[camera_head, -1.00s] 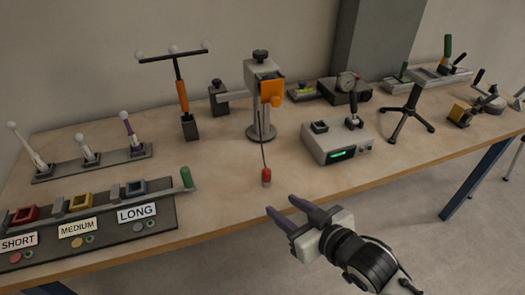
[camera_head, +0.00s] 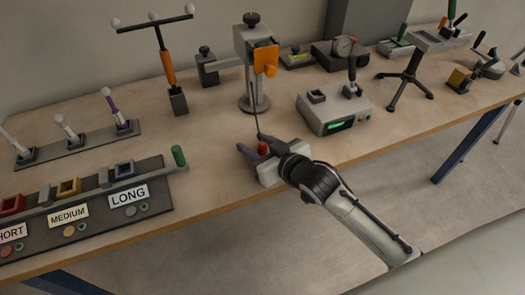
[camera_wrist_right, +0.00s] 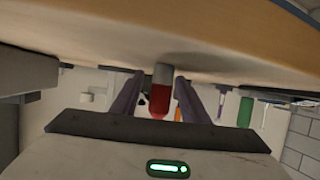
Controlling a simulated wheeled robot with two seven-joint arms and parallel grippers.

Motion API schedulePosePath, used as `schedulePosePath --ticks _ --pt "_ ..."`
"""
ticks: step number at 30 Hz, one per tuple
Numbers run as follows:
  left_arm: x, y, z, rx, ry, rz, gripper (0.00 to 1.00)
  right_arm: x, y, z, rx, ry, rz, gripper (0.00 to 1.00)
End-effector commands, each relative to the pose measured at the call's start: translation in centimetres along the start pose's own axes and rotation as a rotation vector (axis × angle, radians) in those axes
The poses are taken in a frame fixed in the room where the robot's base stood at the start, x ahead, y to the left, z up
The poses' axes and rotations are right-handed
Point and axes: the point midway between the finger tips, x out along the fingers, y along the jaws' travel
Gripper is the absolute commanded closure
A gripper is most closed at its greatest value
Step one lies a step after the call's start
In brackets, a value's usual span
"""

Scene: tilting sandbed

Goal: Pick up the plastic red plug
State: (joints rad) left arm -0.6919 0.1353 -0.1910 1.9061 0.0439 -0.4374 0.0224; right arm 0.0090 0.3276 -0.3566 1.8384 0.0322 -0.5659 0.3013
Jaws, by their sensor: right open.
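The red plug (camera_head: 262,148) hangs at the end of a thin dark cord from the grey stand, near the table's front edge. My right gripper (camera_head: 249,149) is open around it, with the purple fingers at the plug's height. In the right wrist view, the plug (camera_wrist_right: 160,98) shows red with a grey end, between the two fingers of the gripper (camera_wrist_right: 160,80). Gaps seem to show on both sides of it. The palm hides part of the fingers in the head view. My left gripper is not in view.
The stand (camera_head: 254,90) with an orange block (camera_head: 264,58) rises behind the plug. A grey box with a green display (camera_head: 335,112) stands to the right. The labelled SHORT, MEDIUM, LONG panel (camera_head: 95,225) lies left. The wooden table (camera_head: 205,150) is bare between panel and plug.

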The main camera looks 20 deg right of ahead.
Motion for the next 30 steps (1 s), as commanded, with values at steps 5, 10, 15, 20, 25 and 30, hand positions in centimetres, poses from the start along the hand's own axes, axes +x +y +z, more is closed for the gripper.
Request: schedulePosePath --ticks 5,10,15,20,25,30 --pt "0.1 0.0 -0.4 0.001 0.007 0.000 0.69 0.3 0.0 0.0 0.000 0.000 -0.001 0.59" --pt "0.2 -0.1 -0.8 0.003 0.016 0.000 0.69 0.3 0.0 0.0 0.000 0.000 -0.001 0.74" --pt "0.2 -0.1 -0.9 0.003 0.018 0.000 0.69 0.2 0.0 0.0 0.000 0.000 -0.001 1.00" --pt "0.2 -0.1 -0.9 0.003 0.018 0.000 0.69 0.2 0.0 0.0 0.000 0.000 -0.001 1.00" --pt "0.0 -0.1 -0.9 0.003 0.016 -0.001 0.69 -0.1 0.0 -0.8 -0.001 0.003 -0.001 1.00" --pt "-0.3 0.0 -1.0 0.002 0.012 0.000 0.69 -1.2 0.0 -3.8 -0.001 0.007 0.000 1.00"
